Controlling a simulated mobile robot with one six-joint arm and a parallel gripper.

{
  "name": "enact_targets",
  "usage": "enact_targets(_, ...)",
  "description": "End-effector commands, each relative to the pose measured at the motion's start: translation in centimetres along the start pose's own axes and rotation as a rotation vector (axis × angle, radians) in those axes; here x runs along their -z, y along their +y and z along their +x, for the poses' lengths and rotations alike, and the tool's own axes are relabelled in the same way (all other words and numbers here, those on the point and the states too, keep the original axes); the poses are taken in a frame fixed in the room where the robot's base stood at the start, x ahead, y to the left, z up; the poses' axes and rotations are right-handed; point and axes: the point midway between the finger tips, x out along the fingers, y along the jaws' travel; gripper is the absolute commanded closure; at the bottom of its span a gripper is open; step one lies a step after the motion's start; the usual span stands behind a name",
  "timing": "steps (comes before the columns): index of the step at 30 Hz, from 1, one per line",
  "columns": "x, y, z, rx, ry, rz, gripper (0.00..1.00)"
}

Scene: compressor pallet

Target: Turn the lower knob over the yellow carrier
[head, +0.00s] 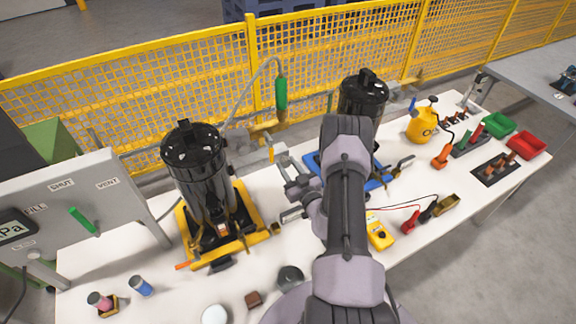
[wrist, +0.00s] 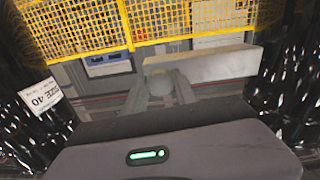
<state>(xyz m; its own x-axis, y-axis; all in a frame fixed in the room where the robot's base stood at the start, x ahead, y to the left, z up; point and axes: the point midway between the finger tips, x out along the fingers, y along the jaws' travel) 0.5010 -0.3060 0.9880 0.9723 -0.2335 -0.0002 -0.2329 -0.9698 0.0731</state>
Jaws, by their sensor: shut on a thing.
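The yellow carrier (head: 250,240) sits on the white table, left of my arm, and holds an upright black compressor (head: 201,180). The knob's turn angle cannot be read. I cannot make out a second knob.
A blue carrier (head: 380,184) with another black compressor (head: 362,97) stands right of my gripper, partly behind my arm. The mesh fence (head: 180,100) runs behind. A hanging green handle (head: 281,93) is above the gripper. A grey panel (head: 90,200) stands left.

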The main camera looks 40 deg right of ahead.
Motion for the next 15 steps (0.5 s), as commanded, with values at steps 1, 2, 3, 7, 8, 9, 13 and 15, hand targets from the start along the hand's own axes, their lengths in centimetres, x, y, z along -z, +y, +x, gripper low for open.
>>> enact_targets(1,-0.09,-0.06,-0.06,0.001,-0.002,0.02,1.0)
enact_targets(2,-0.09,-0.06,-0.06,0.001,-0.002,0.032,1.0)
enact_targets(3,-0.09,-0.07,-0.06,0.001,-0.002,0.047,1.0)
enact_targets(7,-0.09,-0.07,-0.05,0.001,-0.002,0.085,1.0)
enact_targets(8,-0.09,-0.07,-0.05,0.001,-0.002,0.091,1.0)
enact_targets(9,-0.09,-0.07,-0.05,0.001,-0.002,0.097,1.0)
enact_targets(13,-0.09,-0.07,-0.05,0.001,-0.002,0.112,1.0)
enact_targets(15,-0.09,-0.07,-0.05,0.001,-0.002,0.115,1.0)
